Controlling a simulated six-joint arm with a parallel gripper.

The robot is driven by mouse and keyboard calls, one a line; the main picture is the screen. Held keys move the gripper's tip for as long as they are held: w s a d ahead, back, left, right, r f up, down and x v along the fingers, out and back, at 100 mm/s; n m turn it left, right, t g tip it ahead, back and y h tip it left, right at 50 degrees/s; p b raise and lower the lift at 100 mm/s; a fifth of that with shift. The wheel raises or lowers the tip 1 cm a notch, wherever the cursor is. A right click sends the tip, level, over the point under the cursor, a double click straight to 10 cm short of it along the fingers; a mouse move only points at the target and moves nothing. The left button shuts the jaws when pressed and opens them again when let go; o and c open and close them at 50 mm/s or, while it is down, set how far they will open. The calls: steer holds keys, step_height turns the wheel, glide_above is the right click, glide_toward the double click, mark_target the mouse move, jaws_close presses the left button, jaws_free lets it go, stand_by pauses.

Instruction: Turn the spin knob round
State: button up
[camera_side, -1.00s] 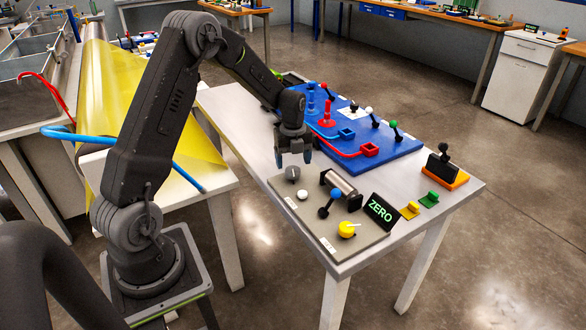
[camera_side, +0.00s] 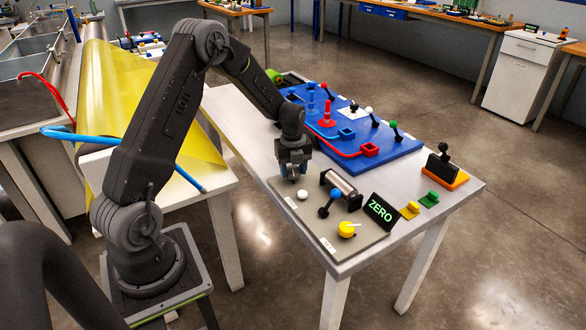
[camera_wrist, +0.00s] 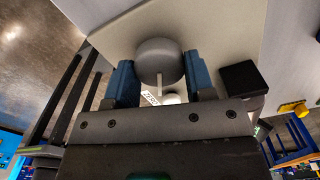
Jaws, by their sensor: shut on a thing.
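The spin knob (camera_wrist: 160,58) is a round grey knob with a pale pointer line, on a beige panel (camera_side: 312,225). In the wrist view it sits between the blue fingertips of my gripper (camera_wrist: 160,80), with the pointer line toward the gripper body. In the side view my gripper (camera_side: 293,176) points down over the panel's far left corner and hides the knob. The gripper is shut on the knob.
Beside the gripper on the panel are a white ball knob (camera_side: 302,195), a metal cylinder (camera_side: 341,186), a blue-balled lever (camera_side: 335,193) and a yellow knob (camera_side: 347,229). A ZERO sign (camera_side: 381,211) stands to the right. A blue board (camera_side: 400,150) lies behind.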

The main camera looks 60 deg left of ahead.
steer(key=shift+c, duration=1.1)
